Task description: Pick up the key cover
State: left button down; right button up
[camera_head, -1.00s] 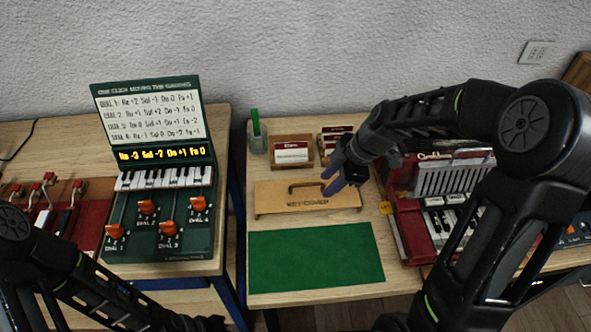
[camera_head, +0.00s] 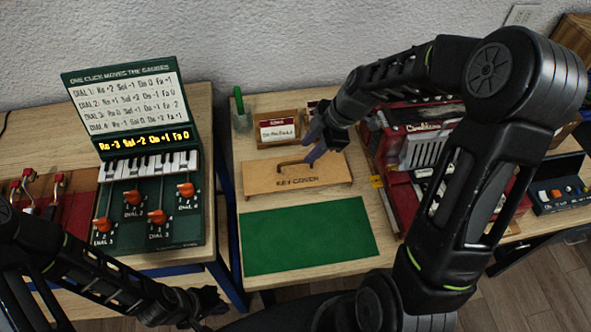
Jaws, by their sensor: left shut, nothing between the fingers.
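The key cover (camera_head: 322,176) is a flat tan wooden board with a dark arched handle (camera_head: 296,163) on top and its name lettered on the front. It lies on the right-hand table, behind a green mat (camera_head: 308,236). My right gripper (camera_head: 312,152) reaches in from the right, with its fingers pointing down just above and to the right of the handle. The fingers look apart, and nothing shows between them. I cannot tell whether they touch the handle. My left gripper (camera_head: 212,303) is low at the bottom, in front of the left table, shut and empty.
A green piano panel (camera_head: 150,225) with orange dials and a display stands on the left table. A red accordion (camera_head: 400,185) sits right of the cover. A gap separates the tables.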

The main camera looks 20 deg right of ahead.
aim_at(299, 162)
jog(key=shift+a+f+p, duration=0.2)
jog(key=shift+f+p, duration=0.1)
jog(key=p+x, duration=0.1)
jog(key=x, duration=0.2)
jog(key=shift+a+f, duration=0.15)
jog(key=shift+f, duration=0.1)
jog(key=shift+w+a+f, duration=0.15)
jog(key=shift+f, duration=0.3)
jog(key=shift+c, duration=0.3)
grip_shut()
dwell(0.9)
